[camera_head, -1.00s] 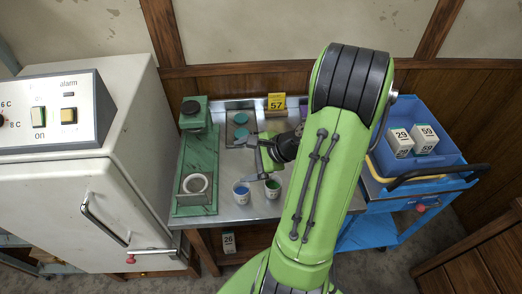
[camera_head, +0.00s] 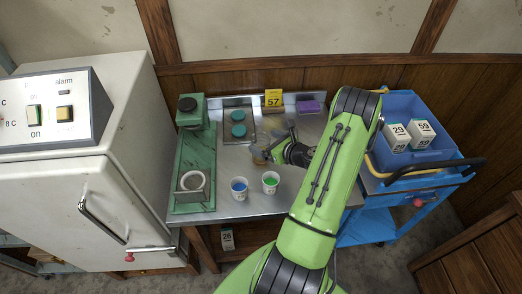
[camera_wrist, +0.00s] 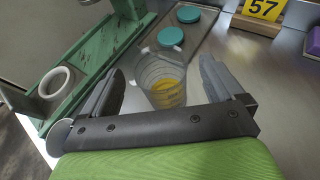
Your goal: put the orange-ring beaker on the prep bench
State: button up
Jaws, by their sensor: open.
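A clear beaker (camera_wrist: 160,88) with marked sides and yellow-orange at its bottom stands on the metal bench (camera_head: 222,162). In the wrist view it is upright between the two fingers of my gripper (camera_wrist: 163,82), with gaps on both sides. In the head view the beaker (camera_head: 259,154) is small and partly hidden by my gripper (camera_head: 274,146). My gripper is open and empty. I cannot make out a clear orange ring; the orange colour shows only low on the beaker.
Cups with blue (camera_head: 239,189) and green (camera_head: 271,182) contents stand at the bench front. A green stand (camera_head: 182,165) is left, teal discs (camera_head: 238,115) on a tray behind. A yellow 57 sign (camera_head: 273,100) and purple block (camera_head: 311,107) are at the back. A blue cart (camera_head: 425,162) is right.

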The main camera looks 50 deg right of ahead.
aim_at(255, 137)
jog(key=x, duration=0.4)
jog(key=shift+w+f, duration=0.15)
jog(key=shift+w, duration=0.2)
jog(key=shift+s, duration=0.1)
jog(key=shift+c, duration=0.4)
jog(key=c, duration=1.2)
jog(key=shift+r+p, duration=1.05)
jog(key=shift+r, duration=4.05)
